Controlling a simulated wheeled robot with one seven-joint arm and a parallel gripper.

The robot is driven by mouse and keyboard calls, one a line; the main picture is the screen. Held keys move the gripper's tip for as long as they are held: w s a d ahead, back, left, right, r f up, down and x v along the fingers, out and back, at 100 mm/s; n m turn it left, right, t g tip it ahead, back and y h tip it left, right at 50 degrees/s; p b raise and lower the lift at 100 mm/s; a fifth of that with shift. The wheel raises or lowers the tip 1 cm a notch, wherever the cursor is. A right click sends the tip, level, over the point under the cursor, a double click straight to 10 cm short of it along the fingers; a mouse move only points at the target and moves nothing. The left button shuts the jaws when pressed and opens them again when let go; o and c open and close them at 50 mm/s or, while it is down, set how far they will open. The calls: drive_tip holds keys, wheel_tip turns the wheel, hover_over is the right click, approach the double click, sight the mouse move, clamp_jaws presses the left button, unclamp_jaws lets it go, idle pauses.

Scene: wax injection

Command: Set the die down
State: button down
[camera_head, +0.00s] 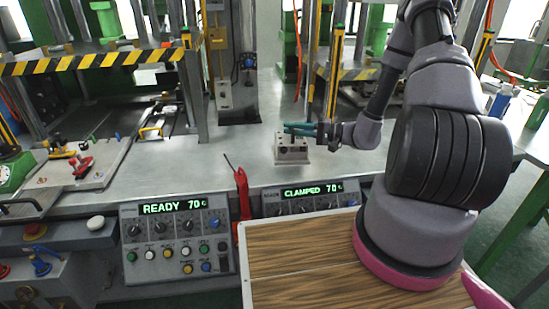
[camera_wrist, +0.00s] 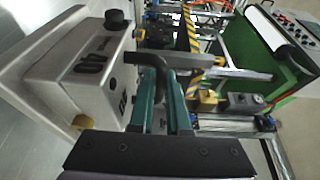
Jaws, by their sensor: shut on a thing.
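The die (camera_head: 291,154) is a small silver-grey metal block on or just over the grey steel bench top, near the bench's middle. I cannot tell for sure whether its underside touches the bench. In the wrist view the die (camera_wrist: 90,82) fills the left side, with dark markings, a black knob on top and a brass-coloured fitting. My gripper (camera_head: 300,128) reaches in from the right at the die's top. Its teal fingers, also seen in the wrist view (camera_wrist: 163,102), are shut on the die's black bent handle (camera_wrist: 152,66).
Two control panels stand at the bench front: the left reads READY 70 (camera_head: 175,208), the right CLAMPED 70 (camera_head: 311,191). A red tool (camera_head: 241,200) stands between them. Presses with striped guards (camera_head: 95,62) stand behind.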

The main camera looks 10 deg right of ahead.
drive_tip(key=shift+s+d+f+n+g+y, duration=0.15)
drive_tip(key=shift+s+n+g+y, duration=0.2)
drive_tip(key=shift+s+g, duration=0.35)
drive_tip(key=shift+s+a, duration=0.15)
drive_tip(key=shift+a, duration=0.15)
drive_tip(key=f+x, duration=0.1)
drive_tip(key=x, duration=0.7)
drive_tip(key=f+x, duration=0.2)
drive_tip(key=x, duration=0.7)
drive_tip(key=shift+f, duration=0.3)
drive_tip(key=shift+a, duration=0.1)
drive_tip(key=c, duration=0.9)
unclamp_jaws()
drive_tip(key=shift+f, duration=0.1)
